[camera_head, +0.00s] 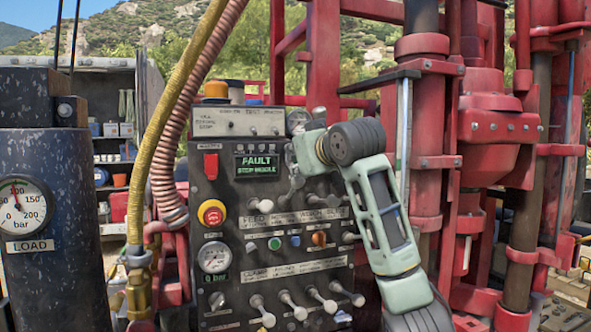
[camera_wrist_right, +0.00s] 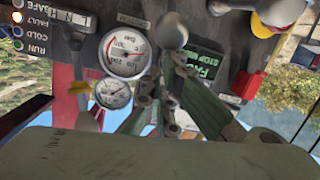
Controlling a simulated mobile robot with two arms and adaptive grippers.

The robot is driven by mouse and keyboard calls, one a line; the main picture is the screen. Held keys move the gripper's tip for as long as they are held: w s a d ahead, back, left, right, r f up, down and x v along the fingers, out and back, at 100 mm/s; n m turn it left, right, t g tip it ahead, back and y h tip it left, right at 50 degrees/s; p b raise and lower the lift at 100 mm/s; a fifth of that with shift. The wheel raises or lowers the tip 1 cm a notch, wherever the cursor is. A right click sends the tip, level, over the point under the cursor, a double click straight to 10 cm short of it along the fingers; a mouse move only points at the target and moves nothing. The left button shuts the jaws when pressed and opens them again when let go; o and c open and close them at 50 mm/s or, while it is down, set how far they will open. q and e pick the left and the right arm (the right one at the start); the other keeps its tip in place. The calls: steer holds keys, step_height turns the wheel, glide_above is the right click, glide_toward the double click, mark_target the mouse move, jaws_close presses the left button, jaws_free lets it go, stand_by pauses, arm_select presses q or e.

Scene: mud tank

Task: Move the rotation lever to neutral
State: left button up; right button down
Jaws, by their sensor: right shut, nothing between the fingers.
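The black control panel (camera_head: 235,185) stands at the centre of the head view, with several pale-knobbed levers on its face. I cannot read which lever is labelled rotation. My right gripper (camera_head: 302,150) is at the panel's upper right, beside the fault display (camera_head: 257,165); its wrist partly hides the levers behind. In the right wrist view, the gripper's fingers (camera_wrist_right: 167,88) are shut and empty, close to a round grey lever knob (camera_wrist_right: 172,33). I cannot tell whether they touch it. My left gripper is out of view.
A red emergency button (camera_head: 212,212) and a gauge (camera_head: 214,257) sit on the panel's left side. Hoses (camera_head: 166,180) run down left of the panel. A red rig frame (camera_head: 480,130) stands close at the right. A load gauge column (camera_head: 55,265) is at far left.

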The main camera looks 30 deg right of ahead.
mark_target(297, 181)
steer(key=s+f+t+b, duration=0.1)
steer(key=b, duration=0.2)
steer(key=s+f+t+b, duration=0.1)
steer(key=f+b, duration=0.1)
steer(key=b, duration=0.1)
steer(key=s+f+b, duration=0.1)
steer(key=f+b, duration=0.1)
steer(key=b, duration=0.1)
steer(key=shift+s+a+t, duration=0.15)
steer(key=shift+a+t, duration=0.25)
steer(key=shift+s+f+t+h+b, duration=0.2)
steer(key=shift+t+h+b, duration=0.1)
steer(key=shift+b, duration=0.3)
steer(key=shift+s+r, duration=0.1)
steer(key=shift+r, duration=0.1)
steer(key=shift+r, duration=0.1)
